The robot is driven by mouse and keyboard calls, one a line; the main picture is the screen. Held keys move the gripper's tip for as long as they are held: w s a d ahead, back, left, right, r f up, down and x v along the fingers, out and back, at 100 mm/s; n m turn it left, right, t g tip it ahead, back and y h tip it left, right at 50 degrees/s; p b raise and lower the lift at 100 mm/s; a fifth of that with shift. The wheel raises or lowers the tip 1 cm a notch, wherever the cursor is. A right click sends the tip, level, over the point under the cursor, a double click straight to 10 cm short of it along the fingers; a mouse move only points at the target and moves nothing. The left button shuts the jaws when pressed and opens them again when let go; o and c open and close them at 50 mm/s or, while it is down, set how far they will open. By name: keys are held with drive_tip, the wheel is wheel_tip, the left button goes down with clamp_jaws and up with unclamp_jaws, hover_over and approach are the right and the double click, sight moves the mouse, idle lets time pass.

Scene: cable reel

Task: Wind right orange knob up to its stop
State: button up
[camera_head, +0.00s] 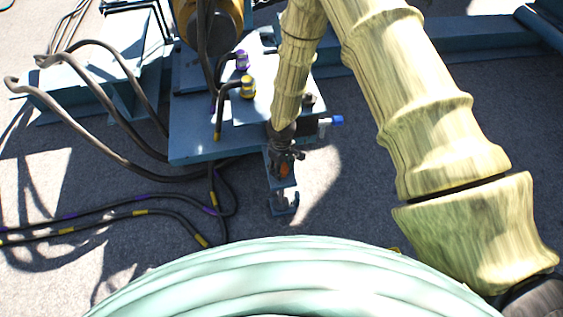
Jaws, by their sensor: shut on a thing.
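The orange knob (284,171) shows as a small orange patch near the front edge of the blue bench (205,148), just right of the picture's middle. My gripper (286,153) comes down from above at the end of my pale wood-textured arm. Its dark fingers are shut around the knob and hide most of it. How far the knob is turned cannot be seen.
A blue-tipped fitting (336,120) sticks out right of my gripper. A yellow-banded connector (248,88) and a purple-banded one (242,60) stand on the bench. A blue bracket (283,203) lies below the knob. Dark hoses (95,143) loop at left.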

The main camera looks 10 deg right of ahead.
drive_tip(key=n+p, duration=0.2)
drive_tip(key=n, duration=0.1)
drive_tip(key=n+p, duration=0.2)
drive_tip(key=shift+r+n, duration=0.2)
drive_tip(key=shift+n, duration=0.2)
drive_tip(key=n+p, duration=0.3)
drive_tip(key=n, duration=0.2)
drive_tip(key=shift+f, duration=0.15)
drive_tip(key=shift+n, duration=0.4)
drive_tip(key=o, duration=1)
drive_tip(key=shift+c, duration=0.2)
wheel_tip(320, 180, up, 12)
drive_tip(key=shift+f, duration=0.1)
